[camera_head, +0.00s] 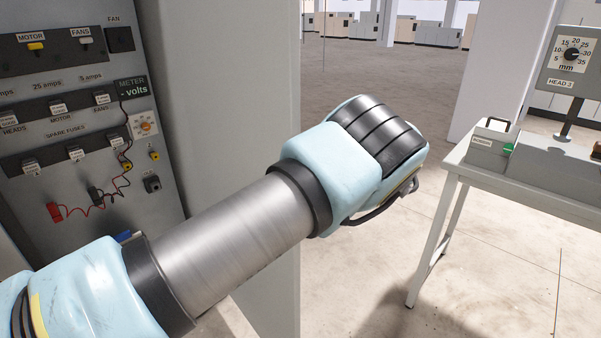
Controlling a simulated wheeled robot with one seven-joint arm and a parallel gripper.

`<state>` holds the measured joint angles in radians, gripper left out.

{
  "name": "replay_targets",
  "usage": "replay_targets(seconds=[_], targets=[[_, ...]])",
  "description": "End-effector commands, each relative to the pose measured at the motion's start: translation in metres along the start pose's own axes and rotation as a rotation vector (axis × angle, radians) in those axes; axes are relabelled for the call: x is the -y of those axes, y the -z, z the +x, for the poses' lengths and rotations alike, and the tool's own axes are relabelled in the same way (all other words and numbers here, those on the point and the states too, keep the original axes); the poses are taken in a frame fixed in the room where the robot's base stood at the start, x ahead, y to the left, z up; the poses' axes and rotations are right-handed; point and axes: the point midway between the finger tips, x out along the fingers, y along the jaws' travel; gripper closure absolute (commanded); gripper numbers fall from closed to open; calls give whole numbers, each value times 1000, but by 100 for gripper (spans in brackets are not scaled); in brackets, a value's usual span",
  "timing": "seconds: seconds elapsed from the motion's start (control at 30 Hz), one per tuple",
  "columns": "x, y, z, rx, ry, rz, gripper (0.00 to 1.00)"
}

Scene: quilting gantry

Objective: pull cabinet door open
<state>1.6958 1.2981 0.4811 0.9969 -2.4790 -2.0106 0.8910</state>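The grey electrical cabinet (150,190) stands at the left, and its inner panel of switches and fuses is exposed. A tall grey panel (235,90), which looks like the cabinet door, stands to the right of these fittings at an angle to them, so the door appears open. My pale blue and metal arm crosses in front of its lower part and ends right of its edge. I cannot tell whether the arm touches it. My gripper is not in view, and no door handle shows.
A white-legged table (459,158) stands at the right with a grey box (489,150) and a dial unit (571,58) on it. Red and black test leads (95,196) hang on the cabinet panel. Concrete floor (480,270) is clear between door and table. A pillar (490,70) stands behind.

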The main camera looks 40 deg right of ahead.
Motion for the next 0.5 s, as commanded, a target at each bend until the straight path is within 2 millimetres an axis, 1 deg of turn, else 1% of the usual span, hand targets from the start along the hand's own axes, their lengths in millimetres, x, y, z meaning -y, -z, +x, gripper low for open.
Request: replay_targets(seconds=[0.03, 0.33, 0.37, 0.5], targets=[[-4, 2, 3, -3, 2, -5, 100], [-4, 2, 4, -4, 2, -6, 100], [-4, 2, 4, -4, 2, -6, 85], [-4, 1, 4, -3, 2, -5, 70]])
